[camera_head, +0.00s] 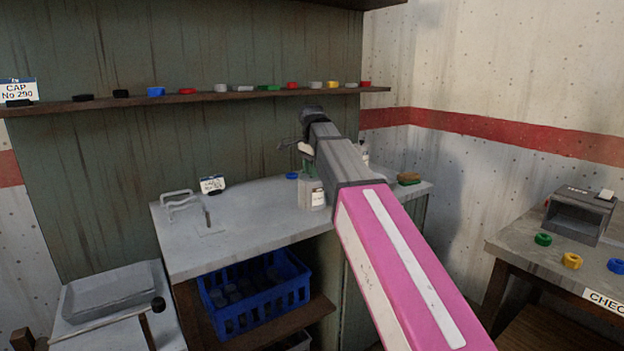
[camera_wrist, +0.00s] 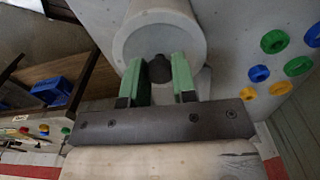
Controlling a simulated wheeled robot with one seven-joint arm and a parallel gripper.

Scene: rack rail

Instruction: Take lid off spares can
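The spares can (camera_head: 312,196) stands upright on the grey counter, a pale can with a white label, partly hidden by my arm. In the wrist view its round pale grey lid (camera_wrist: 135,42) faces my gripper, with a dark knob (camera_wrist: 159,69) at the middle. My gripper (camera_wrist: 160,76) has its two green fingers apart, one on each side of the knob. Whether they press on the knob or leave a small gap, I cannot tell. In the head view, my gripper (camera_head: 306,158) is just above the can, mostly hidden by my pink and grey arm.
The grey counter (camera_head: 250,228) also holds a metal handle (camera_head: 180,203), a small sign (camera_head: 212,184) and a brown item (camera_head: 409,178). A shelf (camera_head: 225,97) with several coloured caps runs above. A blue crate (camera_head: 254,295) sits below. A side table (camera_head: 560,262) stands right.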

